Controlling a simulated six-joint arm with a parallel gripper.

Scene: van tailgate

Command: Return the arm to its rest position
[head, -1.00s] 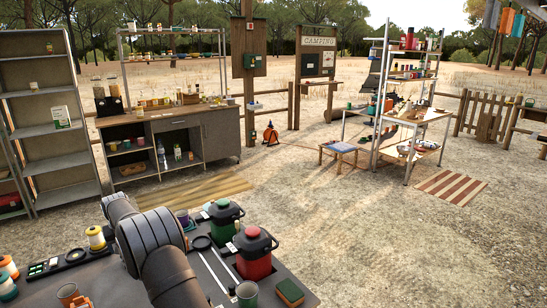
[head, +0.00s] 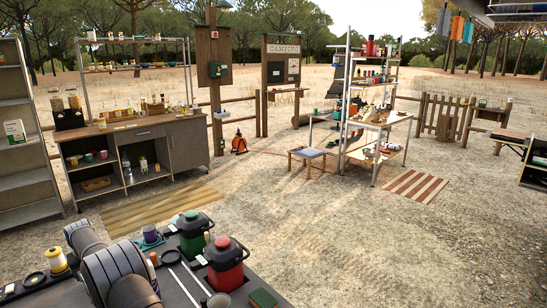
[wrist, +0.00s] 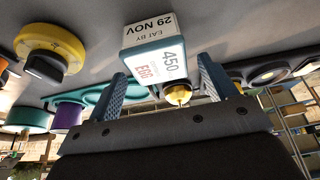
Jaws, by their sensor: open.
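My arm (head: 115,272) shows at the lower left of the head view, over the near dark tabletop. Its gripper end cannot be made out there. In the wrist view my gripper (wrist: 162,72) is open, with its two textured fingers apart. A white and teal box (wrist: 155,52) printed "450", "EGG" and "EAT BY 29 NOV" shows between and beyond the fingertips. I cannot tell whether a finger touches it. A small yellow-tipped thing (wrist: 178,95) shows below the box between the fingers.
A workbench (head: 135,160) and shelf rack (head: 375,110) stand beyond open sandy ground.

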